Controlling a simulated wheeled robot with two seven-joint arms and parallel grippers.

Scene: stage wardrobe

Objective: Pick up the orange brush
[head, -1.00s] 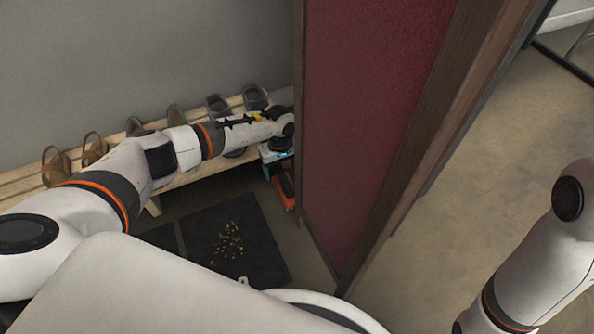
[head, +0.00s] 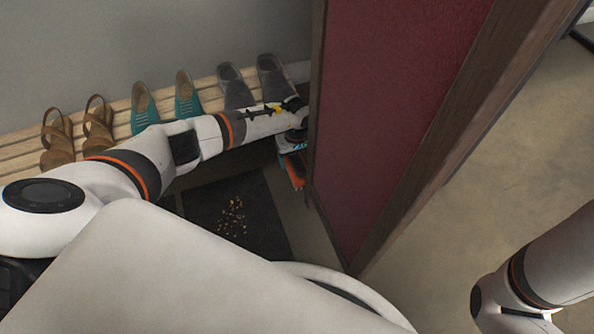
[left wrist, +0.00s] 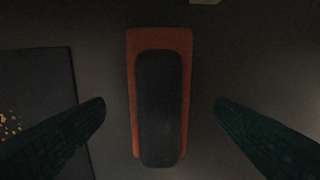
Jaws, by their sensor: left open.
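The orange brush (left wrist: 131,95) lies on the floor in the left wrist view, its long dark middle part (left wrist: 159,105) facing up. My left gripper (left wrist: 160,106) is open, one dark green finger on each side of the brush with a gap to both. It looks to be above the brush; I cannot tell the height. In the head view, a small piece of orange (head: 297,178) shows below my left gripper (head: 292,150), beside the dark red panel. The rest is hidden there by the gripper and panel. My right arm shows at the right edge, its gripper out of view.
A wooden slatted bench (head: 115,122) along the grey wall carries brown sandals (head: 57,138), teal shoes (head: 146,108) and grey shoes (head: 237,88). A dark mat (head: 262,215) with yellow bits lies on the floor. The red panel (head: 400,100) stands close on the right.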

